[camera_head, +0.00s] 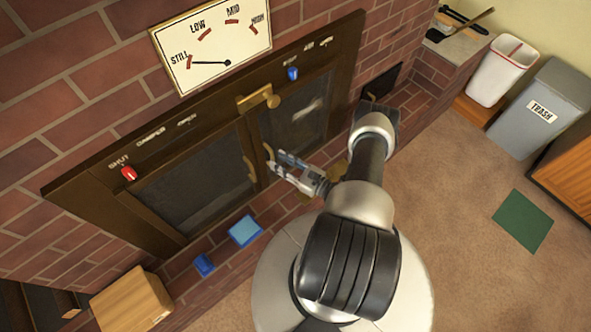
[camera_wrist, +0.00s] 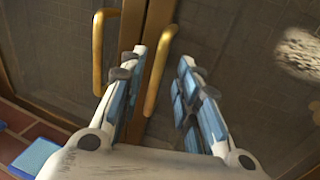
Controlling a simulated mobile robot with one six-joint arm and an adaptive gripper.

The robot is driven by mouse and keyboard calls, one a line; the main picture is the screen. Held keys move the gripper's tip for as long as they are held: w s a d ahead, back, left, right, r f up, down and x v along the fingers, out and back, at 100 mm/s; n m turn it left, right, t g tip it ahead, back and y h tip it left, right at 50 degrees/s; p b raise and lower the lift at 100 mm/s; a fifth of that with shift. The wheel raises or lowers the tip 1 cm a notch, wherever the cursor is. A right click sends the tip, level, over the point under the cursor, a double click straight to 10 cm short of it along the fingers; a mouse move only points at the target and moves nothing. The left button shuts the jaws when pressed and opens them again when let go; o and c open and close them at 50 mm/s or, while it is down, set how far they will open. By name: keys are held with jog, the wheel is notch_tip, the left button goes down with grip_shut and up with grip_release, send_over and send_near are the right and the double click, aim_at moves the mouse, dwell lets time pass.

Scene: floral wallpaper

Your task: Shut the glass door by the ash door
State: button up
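The glass door on the right (camera_head: 295,112) is the one nearer a small black door (camera_head: 381,82), which looks like the ash door, low in the brick at the right. The glass door looks nearly in line with the left glass door (camera_head: 195,180); I cannot tell if it is fully shut. Its brass handle (camera_wrist: 160,72) lies between my open fingers in the wrist view. My gripper (camera_head: 274,162) is in front of the doors near their meeting edges. Contact with the handle is unclear.
A brass latch (camera_head: 259,99) sits on the top frame. A red slider (camera_head: 129,173) and a blue slider (camera_head: 293,73) are on the frame. A blue box (camera_head: 204,265) and a light-blue pad (camera_head: 245,231) lie on the hearth. A wooden box (camera_head: 131,300) stands at the lower left.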

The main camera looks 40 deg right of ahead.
jog(key=v, duration=0.7)
jog(key=shift+s, duration=0.35)
